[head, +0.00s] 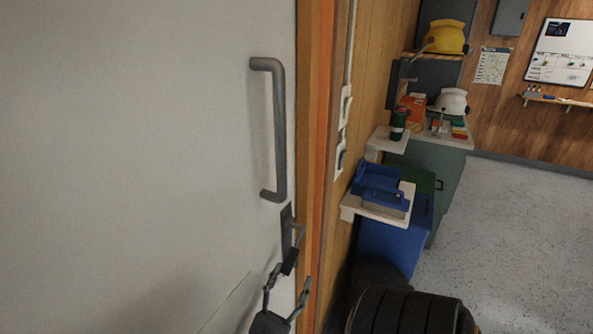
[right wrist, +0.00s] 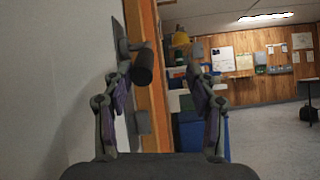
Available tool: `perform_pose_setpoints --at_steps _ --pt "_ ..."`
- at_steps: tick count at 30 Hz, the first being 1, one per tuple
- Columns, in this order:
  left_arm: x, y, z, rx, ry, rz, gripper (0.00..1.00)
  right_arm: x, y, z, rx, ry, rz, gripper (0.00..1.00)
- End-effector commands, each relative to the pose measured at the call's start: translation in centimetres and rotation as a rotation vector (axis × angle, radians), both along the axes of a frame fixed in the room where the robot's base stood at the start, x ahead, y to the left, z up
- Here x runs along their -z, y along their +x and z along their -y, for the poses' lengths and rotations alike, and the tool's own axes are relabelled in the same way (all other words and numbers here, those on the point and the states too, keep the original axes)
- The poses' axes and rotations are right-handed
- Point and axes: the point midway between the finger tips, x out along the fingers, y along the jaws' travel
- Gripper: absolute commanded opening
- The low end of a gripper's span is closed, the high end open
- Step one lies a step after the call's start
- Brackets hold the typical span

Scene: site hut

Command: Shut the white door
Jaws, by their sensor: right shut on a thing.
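The white door (head: 150,130) fills the left of the head view, and its pale face is at the left of the right wrist view (right wrist: 60,70). It has a long grey pull bar (head: 280,130) and a dark lever handle (head: 291,258) below it. The door's edge is beside the orange frame (head: 318,120); I cannot tell whether it is latched. My right gripper (head: 287,282) is at the lever. In the right wrist view the lever (right wrist: 143,66) lies between its fingers, and it is shut on the lever. My left gripper is out of view.
Right of the frame are a wooden wall and a white shelf (head: 350,211) with a blue toolbox (head: 380,187). A blue bin (head: 395,240) and green cabinet (head: 450,180) stand there. Grey floor (head: 520,240) is open at the right.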

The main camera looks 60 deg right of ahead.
Motion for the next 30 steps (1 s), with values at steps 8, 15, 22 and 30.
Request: perform_pose_setpoints --at_steps 8,15,22,30 --pt "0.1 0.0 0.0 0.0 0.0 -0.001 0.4 2.4 -0.2 -2.8 0.006 0.005 -0.008 0.45" --pt "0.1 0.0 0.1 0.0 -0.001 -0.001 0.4 2.3 -0.1 -2.9 0.003 0.001 -0.007 0.45" --pt "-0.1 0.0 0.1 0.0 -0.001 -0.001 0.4 2.2 -0.1 -2.8 0.002 0.001 -0.006 0.45" --pt "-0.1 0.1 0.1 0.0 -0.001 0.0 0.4 3.5 -1.4 -0.1 -0.002 0.149 0.11 0.45"
